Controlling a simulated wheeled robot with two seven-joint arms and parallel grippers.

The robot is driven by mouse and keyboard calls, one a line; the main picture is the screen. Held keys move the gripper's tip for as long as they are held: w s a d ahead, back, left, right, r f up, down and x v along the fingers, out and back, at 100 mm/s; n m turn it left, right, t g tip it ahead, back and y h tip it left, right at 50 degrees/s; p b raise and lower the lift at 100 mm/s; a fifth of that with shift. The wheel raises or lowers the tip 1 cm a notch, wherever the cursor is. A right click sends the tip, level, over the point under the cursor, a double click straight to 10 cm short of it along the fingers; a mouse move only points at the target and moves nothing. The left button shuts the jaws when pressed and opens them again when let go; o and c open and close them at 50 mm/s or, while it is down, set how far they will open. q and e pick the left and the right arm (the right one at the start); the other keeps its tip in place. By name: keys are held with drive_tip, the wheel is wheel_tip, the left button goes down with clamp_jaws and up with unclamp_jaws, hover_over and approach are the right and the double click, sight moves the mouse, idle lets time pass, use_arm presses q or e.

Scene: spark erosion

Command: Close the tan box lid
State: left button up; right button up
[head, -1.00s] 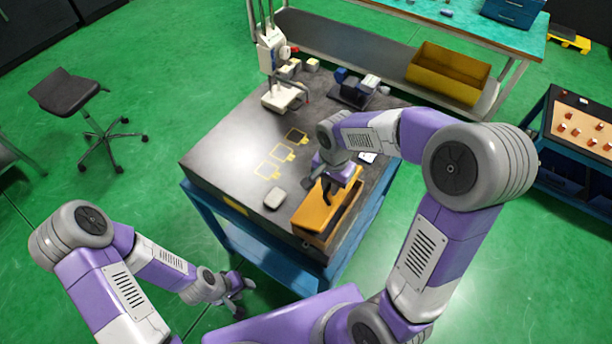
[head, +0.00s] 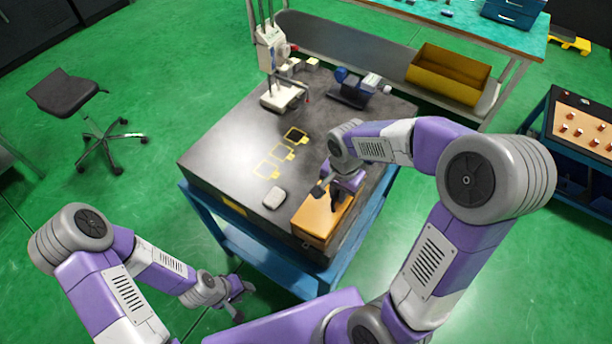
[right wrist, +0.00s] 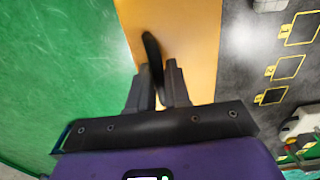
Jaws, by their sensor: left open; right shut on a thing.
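The tan box (head: 312,239) stands at the near corner of the dark-topped table. Its orange-tan lid (head: 311,216) lies flat or nearly flat over it. I cannot tell whether a thin gap remains. My right gripper (head: 337,199) is over the lid, pointing down. In the right wrist view, the right gripper (right wrist: 155,75) is shut on a dark handle (right wrist: 152,50) above the lid (right wrist: 190,45). The far part of the lid is hidden by my right gripper. My left gripper (head: 240,300) hangs open and empty, low beside the table.
A small pale rounded block (head: 274,198) lies on the table (head: 222,150) just left of the box. Yellow outlined marks (head: 280,155) are behind it. A white stand machine (head: 280,90) and a dark vise-like device (head: 352,90) stand at the back. The table's left part is clear.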

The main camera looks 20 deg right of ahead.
drive_tip(key=shift+f, duration=0.1)
drive_tip(key=shift+s+d+f+b, duration=0.35)
drive_tip(key=shift+s+f+b, duration=0.1)
drive_tip(key=shift+f+b, duration=0.3)
drive_tip(key=o, duration=0.6)
drive_tip(key=shift+r+p, duration=2.9)
drive_tip(key=shift+r, duration=0.7)
